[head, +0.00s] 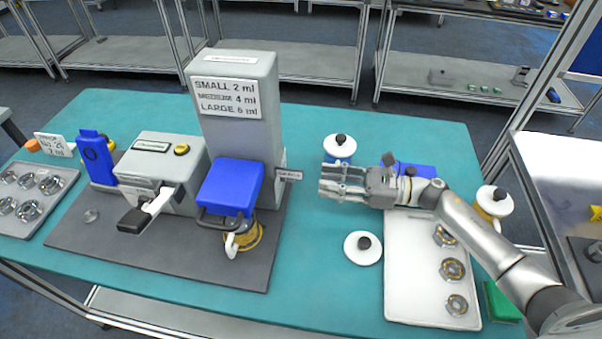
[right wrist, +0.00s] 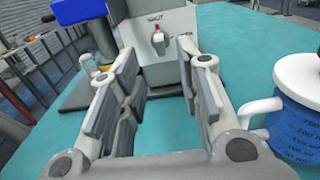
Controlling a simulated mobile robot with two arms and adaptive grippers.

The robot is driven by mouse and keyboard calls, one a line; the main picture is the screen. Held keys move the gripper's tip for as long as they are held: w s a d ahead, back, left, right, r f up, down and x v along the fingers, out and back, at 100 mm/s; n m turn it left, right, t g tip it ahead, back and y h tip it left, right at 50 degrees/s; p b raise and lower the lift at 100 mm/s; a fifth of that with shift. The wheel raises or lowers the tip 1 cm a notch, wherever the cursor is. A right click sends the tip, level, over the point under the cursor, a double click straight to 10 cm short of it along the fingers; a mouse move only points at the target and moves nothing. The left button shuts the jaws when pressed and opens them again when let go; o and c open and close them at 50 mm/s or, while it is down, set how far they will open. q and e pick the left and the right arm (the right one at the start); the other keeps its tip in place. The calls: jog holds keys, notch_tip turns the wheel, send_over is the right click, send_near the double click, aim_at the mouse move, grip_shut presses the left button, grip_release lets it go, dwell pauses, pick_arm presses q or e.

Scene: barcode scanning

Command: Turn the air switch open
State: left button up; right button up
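The tall grey machine (head: 240,110) stands on a dark base plate at the left middle of the table. In the right wrist view, a small switch with a red top (right wrist: 157,40) sits on the machine's side under a white label; I take it as the air switch. My left gripper is not in view.
A white-lidded jar (head: 339,148) stands close to my right gripper and a loose white lid (head: 363,248) lies in front of it. A white tray (head: 405,270) with metal rings lies below my right arm. Another lidded jar (head: 494,203) stands at the right edge.

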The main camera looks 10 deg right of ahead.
aim_at(288, 176)
jog(key=p+x, duration=0.2)
jog(key=x, duration=0.5)
grip_shut()
